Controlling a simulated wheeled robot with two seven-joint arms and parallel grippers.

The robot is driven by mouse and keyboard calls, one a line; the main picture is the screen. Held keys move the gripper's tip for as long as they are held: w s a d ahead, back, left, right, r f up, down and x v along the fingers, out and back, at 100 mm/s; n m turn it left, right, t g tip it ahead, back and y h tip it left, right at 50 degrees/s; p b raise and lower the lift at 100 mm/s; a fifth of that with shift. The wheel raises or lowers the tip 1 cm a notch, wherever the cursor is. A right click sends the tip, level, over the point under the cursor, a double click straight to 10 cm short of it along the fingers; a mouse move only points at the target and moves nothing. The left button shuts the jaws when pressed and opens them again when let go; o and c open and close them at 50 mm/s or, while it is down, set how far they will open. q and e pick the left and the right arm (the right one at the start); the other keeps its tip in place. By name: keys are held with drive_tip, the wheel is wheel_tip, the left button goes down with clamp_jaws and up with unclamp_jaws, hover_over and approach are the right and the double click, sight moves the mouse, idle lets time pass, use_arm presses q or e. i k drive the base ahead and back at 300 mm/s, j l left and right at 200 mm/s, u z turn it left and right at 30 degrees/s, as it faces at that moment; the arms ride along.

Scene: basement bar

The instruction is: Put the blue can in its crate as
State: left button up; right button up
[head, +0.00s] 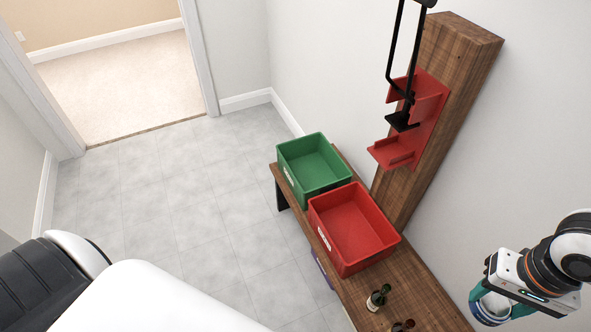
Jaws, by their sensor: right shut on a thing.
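My right gripper (497,301) is at the lower right, with teal fingers shut around a white and blue can (491,311). Much of the can is hidden by the gripper, and it is held to the right of the wooden bench. A green crate (285,160) and a red crate (395,244) stand side by side on the bench, both open at the top and empty. A blue-purple edge (322,271) shows low beside the bench; I cannot tell what it belongs to. My left gripper is not in view.
A red wall-mounted device (434,112) with a black lever (390,60) is fixed to a wooden post (462,75) behind the crates. The tiled floor at left is clear.

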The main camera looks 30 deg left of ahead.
sight(312, 179)
drive_tip(key=i+j, duration=0.25)
drive_tip(key=j, duration=0.25)
drive_tip(key=i+j+u, duration=0.15)
drive_tip(key=j, duration=0.35)
drive_tip(key=i+j, duration=0.3)
drive_tip(key=j, duration=0.2)
drive_tip(key=i+j+u, duration=0.15)
drive_tip(key=i+j, duration=0.15)
drive_tip(key=j, duration=0.15)
drive_tip(key=i+j, duration=0.25)
drive_tip(key=j, duration=0.2)
drive_tip(key=i+j+u, duration=0.1)
drive_tip(key=i+j, duration=0.2)
drive_tip(key=j, duration=0.15)
